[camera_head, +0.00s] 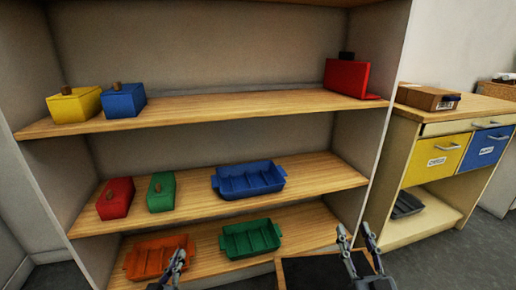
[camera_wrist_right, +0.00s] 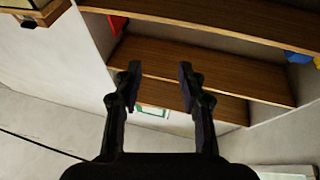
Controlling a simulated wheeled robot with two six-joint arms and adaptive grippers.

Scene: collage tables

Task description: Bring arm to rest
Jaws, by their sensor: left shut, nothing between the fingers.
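My left gripper (camera_head: 179,258) is at the bottom of the head view, in front of the orange tray, shut and empty. My right gripper (camera_head: 357,236) is at the bottom right of the head view, in front of the shelf's right side. In the right wrist view, its two fingers (camera_wrist_right: 160,88) stand apart with nothing between them, so it is open. Only the ends of both arms show in the head view.
The shelf (camera_head: 230,105) holds yellow (camera_head: 75,106), blue (camera_head: 124,103), red (camera_head: 114,200) and green (camera_head: 161,193) boxes. Blue (camera_head: 248,183), orange (camera_head: 152,261) and green (camera_head: 250,240) trays sit lower. A dark, wood-rimmed surface (camera_head: 312,272) lies near my right gripper. A drawer cabinet (camera_head: 430,122) stands right.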

